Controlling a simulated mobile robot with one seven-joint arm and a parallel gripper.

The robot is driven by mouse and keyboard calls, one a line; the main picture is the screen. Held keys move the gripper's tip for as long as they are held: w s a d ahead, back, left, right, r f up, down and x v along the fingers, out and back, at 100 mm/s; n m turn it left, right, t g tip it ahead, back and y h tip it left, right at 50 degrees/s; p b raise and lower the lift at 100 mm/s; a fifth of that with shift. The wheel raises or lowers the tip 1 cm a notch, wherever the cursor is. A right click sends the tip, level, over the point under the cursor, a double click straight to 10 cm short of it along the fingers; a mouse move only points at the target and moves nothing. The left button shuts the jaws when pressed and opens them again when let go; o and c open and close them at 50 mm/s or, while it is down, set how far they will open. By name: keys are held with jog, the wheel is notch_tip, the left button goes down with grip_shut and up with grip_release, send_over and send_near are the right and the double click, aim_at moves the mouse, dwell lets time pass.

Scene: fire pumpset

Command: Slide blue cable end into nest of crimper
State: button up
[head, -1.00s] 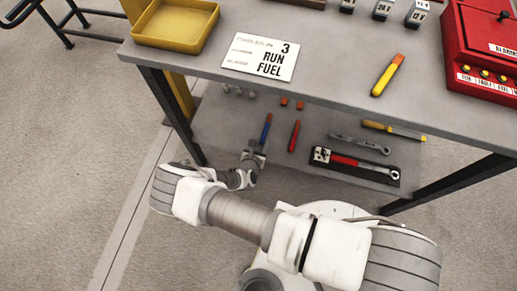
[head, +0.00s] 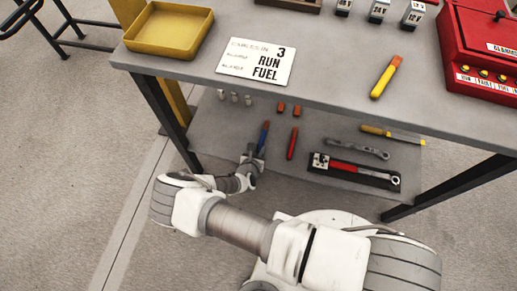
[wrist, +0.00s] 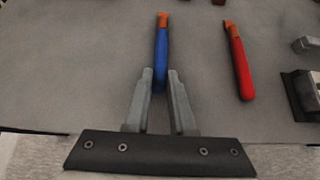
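The blue cable end (wrist: 162,55), a blue sleeve with an orange tip, lies on the lower shelf and points away from me. It also shows in the head view (head: 264,134). My gripper (wrist: 160,71) is open, with one finger on each side of the cable's near end. A small gap seems to show between sleeve and fingers. In the head view my gripper (head: 255,157) is low over the shelf. A tool with a red handle on a black base (head: 354,172), possibly the crimper, lies to the right. Its nest is too small to make out.
A red cable (wrist: 238,62) lies close to the right of the blue one. A wrench (head: 358,148) and a yellow-handled tool (head: 392,134) lie farther right. The tabletop (head: 330,85) overhangs the shelf. A table leg (head: 165,118) stands left of my gripper.

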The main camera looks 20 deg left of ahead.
grip_shut()
jog(key=shift+r, duration=0.15)
jog(key=shift+r+p, duration=1.95)
jog(key=shift+p, duration=0.35)
jog(key=shift+f, duration=0.1)
